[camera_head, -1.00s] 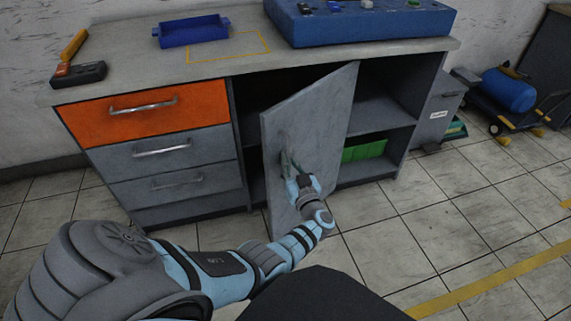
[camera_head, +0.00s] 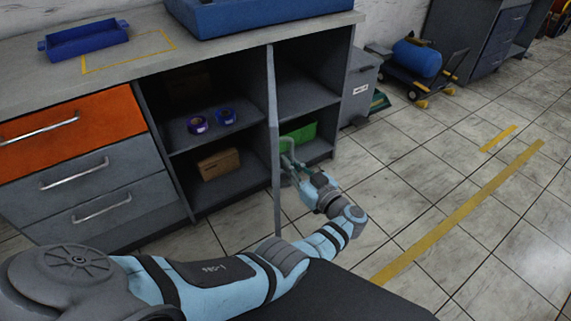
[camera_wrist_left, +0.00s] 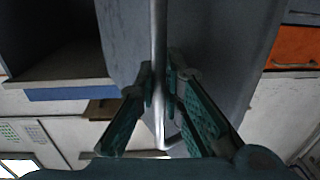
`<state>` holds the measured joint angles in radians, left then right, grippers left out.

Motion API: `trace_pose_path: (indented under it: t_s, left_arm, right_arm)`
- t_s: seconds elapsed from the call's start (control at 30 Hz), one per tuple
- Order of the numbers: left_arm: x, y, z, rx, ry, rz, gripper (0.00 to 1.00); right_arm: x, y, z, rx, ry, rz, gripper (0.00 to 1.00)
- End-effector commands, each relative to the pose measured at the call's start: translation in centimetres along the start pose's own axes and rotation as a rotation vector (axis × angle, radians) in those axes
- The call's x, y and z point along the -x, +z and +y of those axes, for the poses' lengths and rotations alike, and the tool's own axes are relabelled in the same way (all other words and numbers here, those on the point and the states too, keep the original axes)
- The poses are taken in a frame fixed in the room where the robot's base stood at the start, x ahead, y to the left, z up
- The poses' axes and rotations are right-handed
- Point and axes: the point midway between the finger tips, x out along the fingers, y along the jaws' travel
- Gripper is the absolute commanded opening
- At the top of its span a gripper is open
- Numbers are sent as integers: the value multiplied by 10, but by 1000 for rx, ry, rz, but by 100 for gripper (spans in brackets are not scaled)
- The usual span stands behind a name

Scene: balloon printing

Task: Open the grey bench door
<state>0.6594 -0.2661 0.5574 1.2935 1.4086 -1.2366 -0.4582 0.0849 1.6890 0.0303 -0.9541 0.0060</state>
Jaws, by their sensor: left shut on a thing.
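The grey bench door (camera_head: 273,150) stands swung out from the bench and shows almost edge-on in the head view. Its grey face (camera_wrist_left: 215,40) fills the middle of the left wrist view. My left gripper (camera_head: 287,165) is on the right side of the door, at its handle. In the left wrist view my left gripper (camera_wrist_left: 160,85) has its green fingers closed around the metal bar handle (camera_wrist_left: 158,40). My right gripper is not in view.
The open bench holds two blue-and-purple rolls (camera_head: 211,121), a brown box (camera_head: 218,164) and a green bin (camera_head: 299,132). An orange drawer (camera_head: 65,128) is left of it. A cart with a blue cylinder (camera_head: 416,58) stands at the right. Floor in front is clear.

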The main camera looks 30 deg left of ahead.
Motion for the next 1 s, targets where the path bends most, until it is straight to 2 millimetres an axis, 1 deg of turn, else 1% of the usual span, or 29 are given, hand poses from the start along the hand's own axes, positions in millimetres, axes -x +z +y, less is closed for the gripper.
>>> trace_pose_path:
  t_s: [0.03,0.37,0.4,0.43,0.67,0.7,0.77,0.8,0.87,1.0]
  left_arm:
    - [-1,-3,2,3,2,6,0]
    - [-2,-3,1,3,-1,6,0]
    - [-2,-3,1,3,-1,6,15]
    - [-1,-3,1,3,-1,6,18]
    - [0,-2,1,2,0,2,18]
    - [0,-2,1,2,0,2,12]
    - [0,-2,2,6,2,2,2]
    - [0,-3,3,14,5,2,0]
    - [0,-6,7,37,14,4,0]
    - [-3,-22,25,138,60,11,0]
  right_arm:
    - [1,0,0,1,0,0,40]
    - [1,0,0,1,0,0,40]
    - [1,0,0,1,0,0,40]
    - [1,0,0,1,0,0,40]
    - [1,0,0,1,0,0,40]
    - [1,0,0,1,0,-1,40]
    - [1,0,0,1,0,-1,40]
    - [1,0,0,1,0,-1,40]
    - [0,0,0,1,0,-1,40]
    - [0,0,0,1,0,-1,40]
